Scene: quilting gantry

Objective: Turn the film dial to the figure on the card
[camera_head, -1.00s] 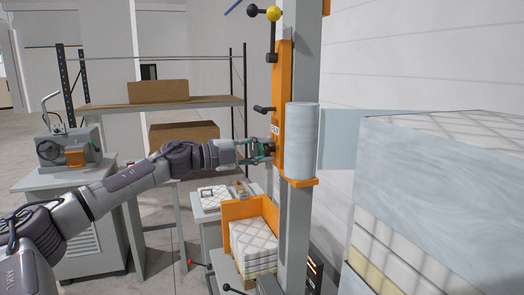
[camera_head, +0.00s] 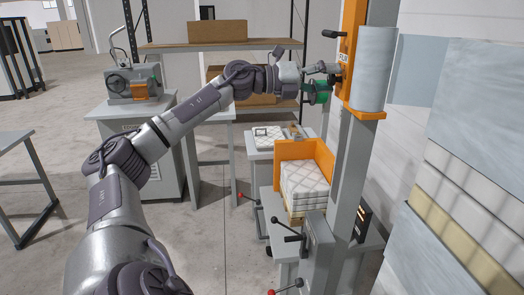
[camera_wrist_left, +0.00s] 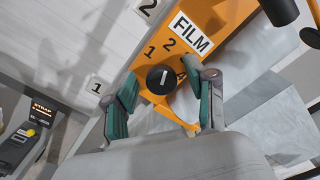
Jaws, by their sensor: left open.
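The film dial (camera_wrist_left: 161,79) is a round black knob with a pale pointer line, on an orange panel (camera_wrist_left: 205,70) under a FILM label. The figures 1 and 2 are printed above it; a third mark is partly hidden by a finger. The pointer slants up, roughly towards the 2. My left gripper (camera_wrist_left: 167,100) is open, its green-padded fingers on either side of the dial with gaps showing. In the head view my left gripper (camera_head: 322,88) is beside the orange panel (camera_head: 352,55); the dial is hidden there. White cards reading 2 (camera_wrist_left: 148,8) and 1 (camera_wrist_left: 96,86) show beyond. My right gripper is out of view.
A film roll (camera_head: 374,70) stands on the orange panel, fixed to a grey post (camera_head: 345,180). A black-knobbed lever (camera_head: 333,34) sticks out near my gripper. Below is a stack of quilted pieces (camera_head: 305,185). A STRAP unit (camera_wrist_left: 25,135) shows at the wrist view's left.

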